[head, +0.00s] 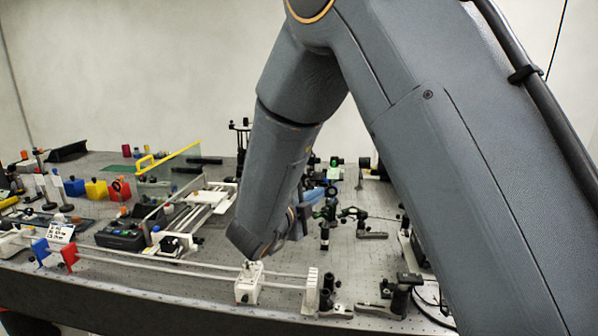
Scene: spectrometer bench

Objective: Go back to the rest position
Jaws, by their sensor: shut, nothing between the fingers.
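My arm comes in from the upper right and bends down over the middle of the optical bench (120,285). Its wrist ends just above and behind a white block on the front rail, as seen in the picture. My gripper's fingers do not show; the wrist and forearm hide that area. I see nothing held. I cannot tell whether the wrist end touches anything.
A white rail carriage (248,284) sits close under my wrist. Dark optic mounts (401,294) stand at the front right. A black control box (120,235), a yellow-edged clear panel (168,162) and coloured blocks (97,189) crowd the left. The air above the left side is free.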

